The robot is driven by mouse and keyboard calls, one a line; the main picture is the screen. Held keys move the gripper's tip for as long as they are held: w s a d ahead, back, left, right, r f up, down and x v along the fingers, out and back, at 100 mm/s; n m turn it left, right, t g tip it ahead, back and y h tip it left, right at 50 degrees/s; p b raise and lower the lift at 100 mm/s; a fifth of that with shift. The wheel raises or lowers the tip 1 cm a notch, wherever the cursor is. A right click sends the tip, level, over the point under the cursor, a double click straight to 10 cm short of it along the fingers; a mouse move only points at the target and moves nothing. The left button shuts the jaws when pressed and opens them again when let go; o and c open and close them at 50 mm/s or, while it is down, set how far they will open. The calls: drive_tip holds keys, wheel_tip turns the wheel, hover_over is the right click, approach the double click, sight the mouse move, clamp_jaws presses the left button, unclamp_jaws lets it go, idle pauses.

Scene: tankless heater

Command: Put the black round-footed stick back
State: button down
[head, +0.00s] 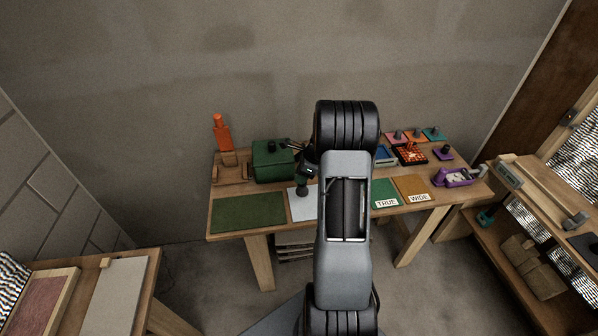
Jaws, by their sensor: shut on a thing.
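My arm rises through the middle of the head view and hides part of the table. My gripper (306,170) shows only in part at the arm's left edge, over the white sheet. It is shut on a dark stick (302,188), whose lower end is at or just above the sheet; I cannot tell if it touches. The stick's outline is small and blends with the dark gripper. A green box (271,162) stands just left of the gripper, with dark thin parts near its top right.
Shelves stand right, another table lower left.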

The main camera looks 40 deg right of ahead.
sight(302, 188)
drive_tip(key=shift+s+d, duration=0.15)
drive_tip(key=shift+d, duration=0.05)
drive_tip(key=shift+f+b, duration=1.9)
drive_tip(key=shift+f, duration=1.1)
drive_tip(key=shift+f+b, duration=0.35)
drive_tip(key=shift+f, duration=0.2)
drive_tip(key=c, duration=0.7)
unclamp_jaws()
drive_tip(key=b+v, duration=0.1)
drive_tip(key=v, duration=1.2)
drive_tip(key=shift+s+d+r, duration=0.1)
drive_tip(key=shift+r, duration=0.25)
